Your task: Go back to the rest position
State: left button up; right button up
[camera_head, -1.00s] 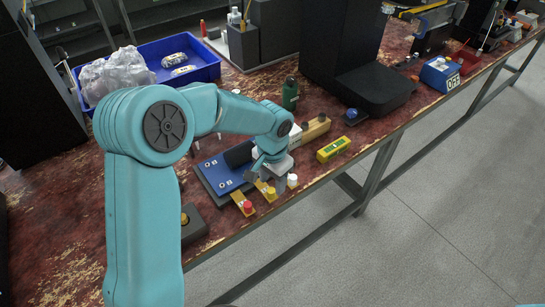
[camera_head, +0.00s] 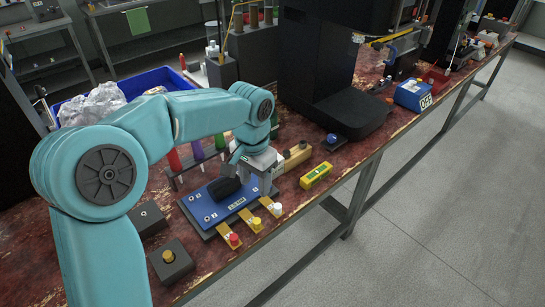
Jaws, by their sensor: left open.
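My left gripper (camera_head: 264,187) hangs fingers down at the right end of a blue board (camera_head: 213,208) on the worn red bench. Its jaws are open, and I see nothing held between them. A black rounded piece (camera_head: 223,188) lies on the board, left of the gripper. Three yellow tabs with a red knob (camera_head: 234,239), a yellow knob (camera_head: 257,223) and a white knob (camera_head: 277,209) stand along the board's front edge. My left arm reaches across the left of the view and hides part of the bench. My right gripper is not in view.
A yellow box (camera_head: 316,175) and a wooden block (camera_head: 296,157) lie right of the gripper. A rack holds coloured tubes (camera_head: 174,160) behind the board. A black machine (camera_head: 350,113) stands behind. A blue bin (camera_head: 146,80) holds a clear bag (camera_head: 92,104). Floor is clear at right.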

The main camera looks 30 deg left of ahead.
pick_arm(q)
jog(key=shift+d, duration=0.1)
jog(key=s+d+f+h, duration=0.15)
jog(key=d+f, duration=0.25)
jog(key=f, duration=0.5)
jog(key=s+d+f+h, duration=0.15)
jog(key=d+f, duration=0.25)
jog(key=f, duration=0.4)
jog(key=s+d+f+n+p, duration=0.1)
jog(key=s+d+f+n, duration=0.1)
jog(key=s+f, duration=0.4)
jog(key=s+d+f+n+h, duration=0.1)
jog(key=s+d+f, duration=0.3)
jog(key=s, duration=0.6)
notch_tip(320, 180, down, 3)
jog(key=shift+s+r+n+p, duration=0.15)
jog(key=shift+n+p, duration=0.25)
jog(key=shift+n, duration=0.2)
dwell(0.9)
